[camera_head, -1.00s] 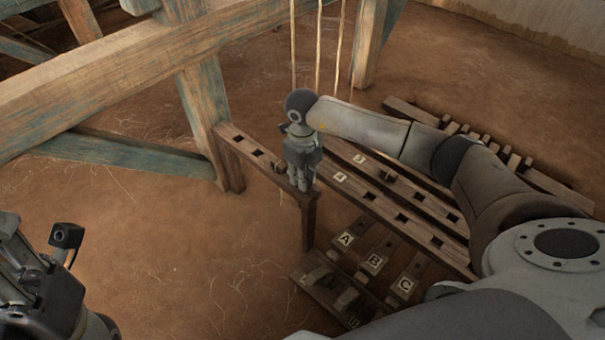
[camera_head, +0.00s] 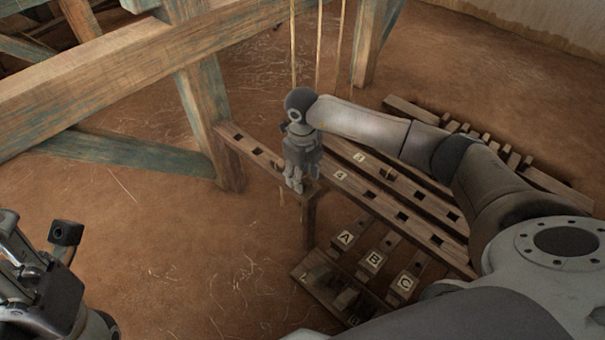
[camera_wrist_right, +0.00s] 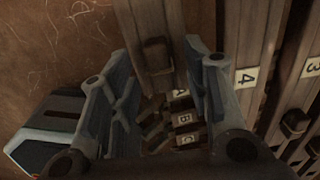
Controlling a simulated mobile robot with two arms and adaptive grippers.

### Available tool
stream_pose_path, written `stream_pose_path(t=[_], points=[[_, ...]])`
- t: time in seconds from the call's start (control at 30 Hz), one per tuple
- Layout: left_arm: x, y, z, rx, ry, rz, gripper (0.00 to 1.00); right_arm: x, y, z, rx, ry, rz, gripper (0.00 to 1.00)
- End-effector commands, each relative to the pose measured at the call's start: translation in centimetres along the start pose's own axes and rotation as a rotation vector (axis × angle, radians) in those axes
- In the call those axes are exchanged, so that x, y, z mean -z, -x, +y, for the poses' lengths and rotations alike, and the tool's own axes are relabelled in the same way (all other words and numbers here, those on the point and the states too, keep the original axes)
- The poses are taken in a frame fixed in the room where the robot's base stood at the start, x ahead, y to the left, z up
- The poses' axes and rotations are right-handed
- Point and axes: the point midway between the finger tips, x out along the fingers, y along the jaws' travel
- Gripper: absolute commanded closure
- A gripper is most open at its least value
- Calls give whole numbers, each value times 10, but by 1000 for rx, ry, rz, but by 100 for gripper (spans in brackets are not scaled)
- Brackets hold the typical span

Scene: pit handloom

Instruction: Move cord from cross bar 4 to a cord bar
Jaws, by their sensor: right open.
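My right gripper (camera_head: 297,186) is open and points down over the near end of a slotted wooden bar. In the right wrist view (camera_wrist_right: 160,85) its two fingers stand on either side of a small brown block on a bar (camera_wrist_right: 157,55); I cannot tell whether they touch it. Cross bar 4, by its label, lies just right of the gripper (camera_head: 372,199) and shows in the wrist view (camera_wrist_right: 252,45). Thin cords (camera_head: 318,45) hang behind the gripper; their lower ends are hidden. My left gripper (camera_head: 25,265) is at the lower left; its jaw state is unclear.
Cross bar 3 (camera_head: 408,185) lies beyond bar 4. Lettered bars A (camera_head: 345,238), B (camera_head: 374,261) and C (camera_head: 403,284) lie below. Heavy loom beams (camera_head: 120,75) and a post (camera_head: 207,110) stand at the left. The earth floor (camera_head: 190,240) at centre left is clear.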

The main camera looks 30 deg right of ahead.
Motion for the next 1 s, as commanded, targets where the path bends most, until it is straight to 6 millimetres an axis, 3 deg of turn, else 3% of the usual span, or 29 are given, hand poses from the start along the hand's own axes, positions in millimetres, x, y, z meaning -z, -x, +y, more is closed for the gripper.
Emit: stream_pose_path(t=[0.17,0.7,1.0], points=[[0,0,0,0,0,-1,60,-1,8,0,0,-1,-3,56],[0,0,0,0,0,-1,60,-1,108,0,0,0,-2,56],[0,0,0,0,0,-2,60,0,120,0,-2,0,0,56]])
